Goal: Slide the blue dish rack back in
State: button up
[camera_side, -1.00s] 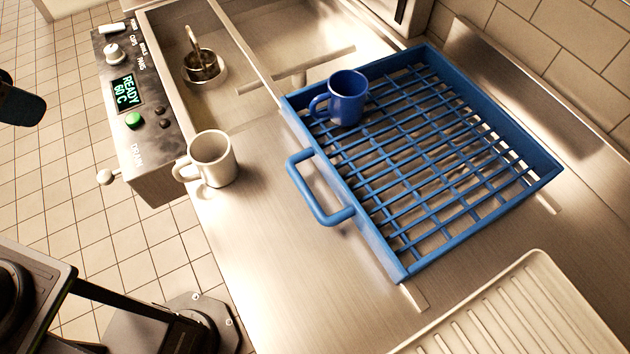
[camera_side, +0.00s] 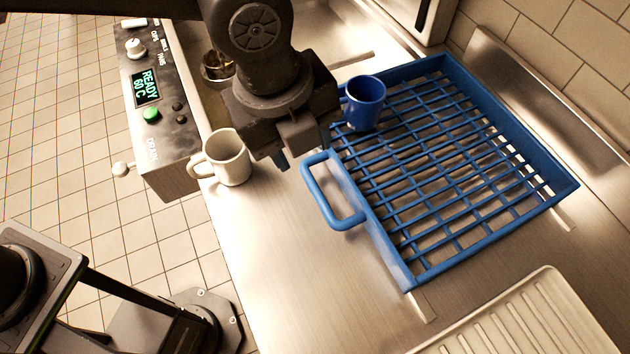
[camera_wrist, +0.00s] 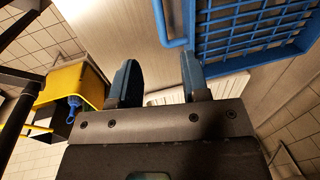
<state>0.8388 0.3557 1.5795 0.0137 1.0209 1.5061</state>
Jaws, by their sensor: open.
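The blue dish rack (camera_side: 470,190) lies flat on the steel counter, with its loop handle (camera_side: 330,205) facing left. A blue mug (camera_side: 364,103) stands in the rack's upper left corner. My gripper (camera_side: 282,160) is above the counter, between a white mug and the rack's handle, and holds nothing. In the wrist view my gripper (camera_wrist: 157,75) has its two blue fingers spread apart. The rack (camera_wrist: 255,35) and its handle (camera_wrist: 176,25) show at the top of that view, beyond the fingertips. My arm hides part of the counter and sink in the side view.
The white mug (camera_side: 227,158) stands on the counter close left of my gripper. A control box (camera_side: 160,110) reading READY 60 C is at the counter's left edge. A ribbed white drainboard (camera_side: 510,325) lies at lower right. A yellow bin (camera_wrist: 75,85) shows in the wrist view.

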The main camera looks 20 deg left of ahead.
aim_at(316, 190)
jog(key=f, duration=0.4)
jog(key=w+d+f, duration=0.1)
jog(key=f, duration=0.7)
jog(key=shift+w+d+f, duration=0.1)
jog(key=shift+w+d, duration=0.1)
jog(key=shift+w, duration=0.15)
grip_shut()
